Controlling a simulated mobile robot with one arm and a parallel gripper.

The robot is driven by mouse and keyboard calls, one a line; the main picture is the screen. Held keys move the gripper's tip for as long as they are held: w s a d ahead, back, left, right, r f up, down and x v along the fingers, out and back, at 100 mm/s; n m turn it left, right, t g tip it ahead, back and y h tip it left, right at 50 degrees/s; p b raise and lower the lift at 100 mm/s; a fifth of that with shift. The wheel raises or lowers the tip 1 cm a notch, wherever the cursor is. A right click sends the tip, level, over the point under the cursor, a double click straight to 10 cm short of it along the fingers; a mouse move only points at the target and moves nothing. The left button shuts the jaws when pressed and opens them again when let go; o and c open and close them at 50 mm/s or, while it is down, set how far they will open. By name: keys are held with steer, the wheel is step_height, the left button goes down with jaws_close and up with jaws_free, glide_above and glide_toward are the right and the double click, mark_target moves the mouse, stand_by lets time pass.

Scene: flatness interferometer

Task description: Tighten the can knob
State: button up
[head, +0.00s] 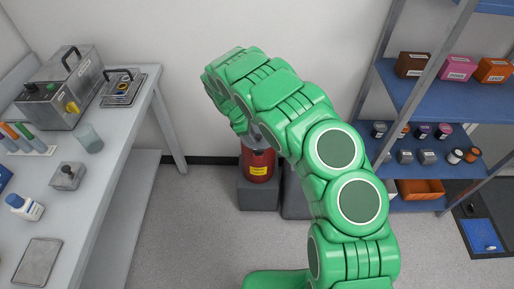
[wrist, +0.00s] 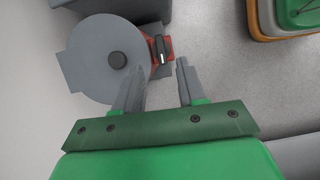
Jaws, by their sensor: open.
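A red can (head: 257,165) with a yellow label stands on a grey block at the back wall, its upper part partly hidden by my green arm. In the wrist view I look down on a grey round top (wrist: 90,75) with a dark round cap (wrist: 117,60) at its middle. At its right edge is a red part with a black knob (wrist: 160,48) bearing a white line. My gripper (wrist: 160,68) is open and empty. Its left finger overlaps the rim of the round top in the picture; the right finger is right of the knob. I cannot tell whether either touches.
A bench (head: 110,150) with instruments and bottles runs along the left. A blue shelf rack (head: 440,103) with boxes and small jars stands at the right. Grey blocks (head: 258,195) sit on the floor under and beside the can. Stacked trays (wrist: 290,15) show at the wrist view's upper right.

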mark_target(258, 150)
steer(key=shift+a+x, duration=0.15)
steer(key=shift+x, duration=1.85)
steer(key=shift+a+x, duration=0.1)
steer(key=shift+x, duration=1.9)
steer(key=shift+f, duration=0.1)
jaws_close()
